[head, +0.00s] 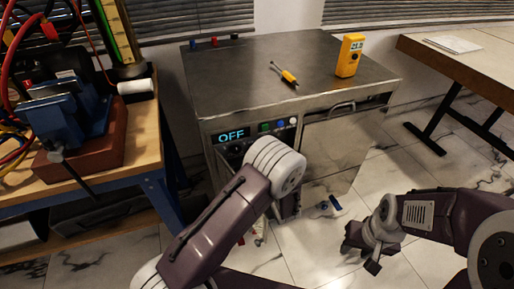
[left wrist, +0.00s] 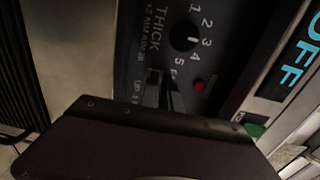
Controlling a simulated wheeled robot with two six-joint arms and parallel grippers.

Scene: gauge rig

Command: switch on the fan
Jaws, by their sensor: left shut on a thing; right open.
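The metal cabinet (head: 270,70) has a lit display (head: 232,134) reading OFF, which also shows at the right of the left wrist view (left wrist: 298,52). Beside it is a dark control panel (left wrist: 225,60) with a numbered dial (left wrist: 183,38) and a small red lamp or button (left wrist: 198,86). My left gripper (left wrist: 163,92) is shut on a small control at this panel, below the dial; its fingers mostly hide the control. In the head view my left arm hides that gripper. My right gripper (head: 360,255) is open and empty above the floor at right. I cannot make out a fan.
A yellow meter (head: 349,55) and a yellow-handled screwdriver (head: 287,76) rest on the cabinet top. Green, blue and white buttons (head: 280,124) sit right of the display. A workbench (head: 142,150) with a blue vise (head: 58,118) stands left, a table (head: 470,65) right.

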